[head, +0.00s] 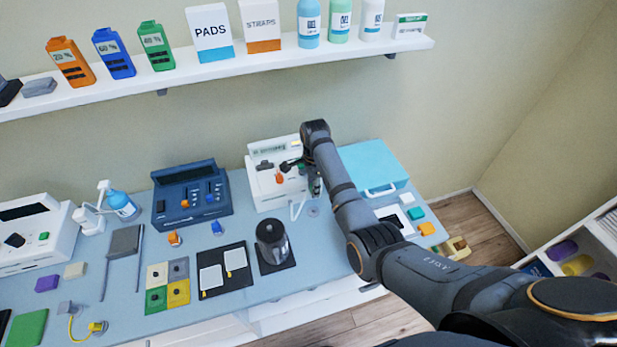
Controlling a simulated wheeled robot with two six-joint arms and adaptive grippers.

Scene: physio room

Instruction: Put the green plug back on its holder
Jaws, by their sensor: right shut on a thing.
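My right gripper (289,165) is at the front of a white device (268,194) on the bench. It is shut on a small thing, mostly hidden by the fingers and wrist. A small green piece that looks like the green plug (302,169) shows right at the gripper. I cannot tell whether it touches its holder. An orange plug (279,178) sits on the device's front, just left of and below the gripper. The holder itself is not clearly visible behind the gripper. My left gripper is not in view.
A blue device (190,198) stands left of the white one, and a turquoise case (372,166) to the right. A dark-lidded jar (272,244) stands in front. Loose orange (174,238) and blue (217,228) plugs lie before the blue device. A shelf (150,88) runs above.

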